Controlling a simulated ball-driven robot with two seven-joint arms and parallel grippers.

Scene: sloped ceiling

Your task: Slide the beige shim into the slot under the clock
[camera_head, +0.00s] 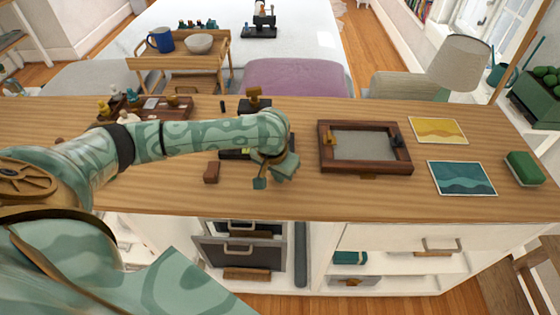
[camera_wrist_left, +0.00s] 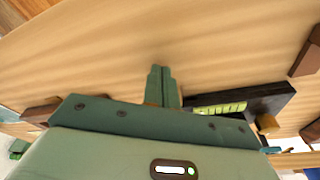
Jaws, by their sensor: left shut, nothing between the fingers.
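My left gripper (camera_head: 261,183) is over the wooden desk, its fingers pointing down and shut with nothing between them. The shut fingers also show in the left wrist view (camera_wrist_left: 162,86). A low black device with a yellow-green display, which looks like the clock (camera_wrist_left: 235,102), lies just right of the fingers in that view. In the head view the clock (camera_head: 232,154) is mostly hidden behind my left forearm and hand. Its slot cannot be made out. I cannot pick out the beige shim in either view. My right gripper is not in view.
A red-brown block (camera_head: 211,172) lies left of my gripper. A wooden frame (camera_head: 365,168) with a grey panel lies to the right, then a yellow card (camera_head: 438,131), a teal card (camera_head: 462,178) and a green box (camera_head: 523,168). A brown tray (camera_head: 146,108) stands behind my arm.

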